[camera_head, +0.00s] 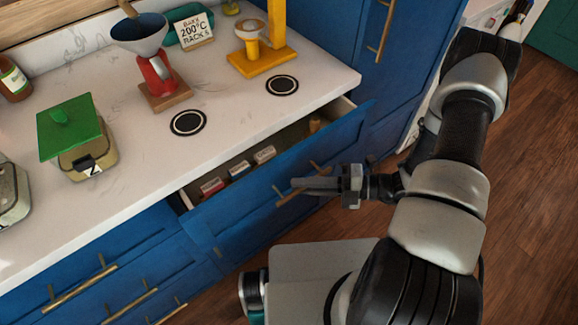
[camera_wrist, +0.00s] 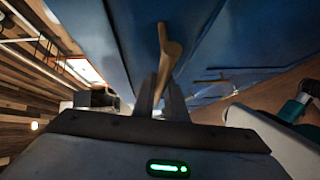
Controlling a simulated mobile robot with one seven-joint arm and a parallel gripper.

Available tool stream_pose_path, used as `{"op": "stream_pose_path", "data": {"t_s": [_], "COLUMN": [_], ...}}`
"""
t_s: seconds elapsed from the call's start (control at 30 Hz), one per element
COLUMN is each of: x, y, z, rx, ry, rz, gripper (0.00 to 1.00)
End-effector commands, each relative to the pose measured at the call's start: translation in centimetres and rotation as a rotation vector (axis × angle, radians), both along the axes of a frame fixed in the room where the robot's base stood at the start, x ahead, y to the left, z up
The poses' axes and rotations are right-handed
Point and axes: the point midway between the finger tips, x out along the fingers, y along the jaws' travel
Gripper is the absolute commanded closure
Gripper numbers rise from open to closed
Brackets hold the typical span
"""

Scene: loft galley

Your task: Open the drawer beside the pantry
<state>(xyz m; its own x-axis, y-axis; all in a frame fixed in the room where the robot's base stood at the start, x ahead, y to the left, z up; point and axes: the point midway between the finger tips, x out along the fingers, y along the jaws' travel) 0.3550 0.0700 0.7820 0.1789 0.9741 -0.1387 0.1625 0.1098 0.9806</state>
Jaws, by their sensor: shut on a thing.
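The blue drawer (camera_head: 249,196) under the white counter stands partly open, pulled out from the cabinet. Inside it lie several small items, among them a red packet (camera_head: 211,187), white packets (camera_head: 265,154) and a tan item near its right end. My gripper (camera_head: 296,187) is at the brass handle (camera_head: 288,199) on the drawer front. In the wrist view the handle (camera_wrist: 166,60) runs down between my gripper's fingers (camera_wrist: 160,100), which are shut on it. The tall blue pantry cabinet (camera_head: 345,40), with a vertical brass handle (camera_head: 384,30), stands just right of the drawer.
On the counter (camera_head: 225,105) stand a green-lidded container (camera_head: 75,130), a red funnel device (camera_head: 152,75), a yellow stand (camera_head: 262,60), a sign (camera_head: 193,30) and two dark round discs (camera_head: 188,122). Closed drawers (camera_head: 115,270) lie to the left. Wooden floor is free at right.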

Motion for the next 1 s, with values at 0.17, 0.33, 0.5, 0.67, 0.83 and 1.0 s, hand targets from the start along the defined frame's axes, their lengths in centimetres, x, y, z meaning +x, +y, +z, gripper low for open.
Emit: {"op": "stream_pose_path", "data": {"t_s": [0.17, 0.33, 0.5, 0.67, 0.83, 1.0], "x": [-4.3, -8.0, -11.2, -13.4, -14.8, -15.4], "y": [-2.9, -5.5, -7.6, -9.0, -10.0, -10.4], "z": [0.1, 0.0, 0.0, 0.0, 0.0, 0.0], "rx": [0.001, 0.001, 0.001, 0.003, 0.003, 0.002], "ry": [0.004, 0.003, 0.001, 0.000, 0.000, -0.001], "rz": [-0.005, -0.004, -0.003, -0.002, -0.002, 0.001], "gripper": [1.00, 1.00, 1.00, 1.00, 1.00, 1.00]}}
